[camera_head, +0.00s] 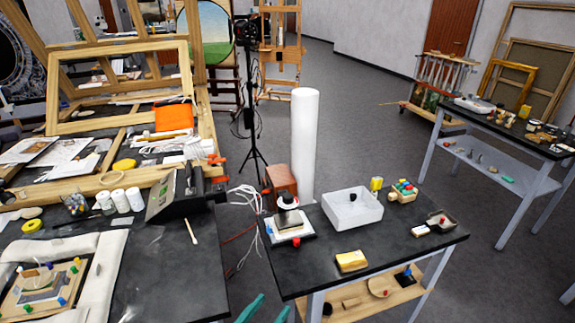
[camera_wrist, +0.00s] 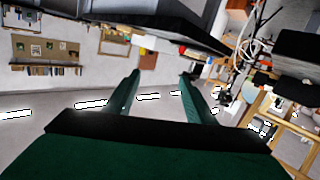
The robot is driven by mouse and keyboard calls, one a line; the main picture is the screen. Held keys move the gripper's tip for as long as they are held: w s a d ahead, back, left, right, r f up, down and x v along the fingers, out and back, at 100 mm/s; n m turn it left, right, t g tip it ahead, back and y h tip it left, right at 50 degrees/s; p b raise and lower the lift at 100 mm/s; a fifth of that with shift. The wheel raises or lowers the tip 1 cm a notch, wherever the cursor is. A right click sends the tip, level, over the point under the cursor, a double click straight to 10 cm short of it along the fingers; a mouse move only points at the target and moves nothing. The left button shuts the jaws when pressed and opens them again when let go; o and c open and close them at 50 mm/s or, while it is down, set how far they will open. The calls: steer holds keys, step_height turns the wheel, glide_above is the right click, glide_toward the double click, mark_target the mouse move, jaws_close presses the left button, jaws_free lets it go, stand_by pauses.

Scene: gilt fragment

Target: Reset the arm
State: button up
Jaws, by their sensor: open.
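My gripper (camera_wrist: 160,88) shows in the wrist view as two green fingers standing apart on a dark base, with nothing between them. The wrist view is tilted and looks out across the room, with dark table undersides near the top. In the head view, the green fingertips (camera_head: 250,310) show at the bottom edge, in front of the black side table (camera_head: 330,240) and low beside its near left corner. The rest of my arm is out of the head view.
The side table holds a white bin (camera_head: 352,208), a gold block (camera_head: 351,261) and small coloured items. A cluttered workbench (camera_head: 170,275) stands left, with a narrow gap between. A white roll (camera_head: 304,145) stands behind. Open floor (camera_head: 370,120) lies beyond; another table (camera_head: 500,130) stands right.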

steer(key=s+a+f+n+y, duration=0.1)
steer(key=s+f+n+y, duration=0.55)
steer(key=s+f, duration=0.75)
steer(key=s+d+r+m+y, duration=0.1)
steer(key=s+d+r, duration=0.1)
steer(key=s, duration=0.6)
steer(key=s+d+r+t, duration=0.1)
steer(key=s+d+r, duration=0.2)
steer(key=s, duration=0.5)
steer(key=shift+d+r+m+y, duration=0.35)
steer(key=shift+r, duration=0.45)
steer(key=shift+s, duration=0.1)
